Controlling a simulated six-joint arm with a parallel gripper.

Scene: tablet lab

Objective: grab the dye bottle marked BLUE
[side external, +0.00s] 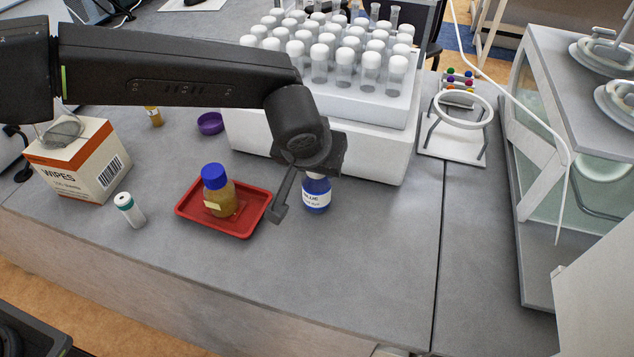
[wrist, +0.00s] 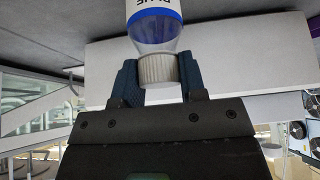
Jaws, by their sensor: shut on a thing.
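The dye bottle marked BLUE (side external: 317,196) is a small blue bottle with a white label. It stands upright on the grey bench, in front of the white tube rack. My gripper (side external: 305,178) is over its top, and the arm hides the upper part there. In the wrist view, the BLUE bottle (wrist: 154,22) has a ribbed white cap. My gripper (wrist: 158,78) is shut on that cap, with one dark finger on each side.
A red tray (side external: 249,218) with an amber, blue-capped bottle (side external: 216,190) stands just left. A white rack (side external: 385,150) of several white-capped tubes is close behind. A wipes box (side external: 85,165) and a small white vial (side external: 130,209) are farther left.

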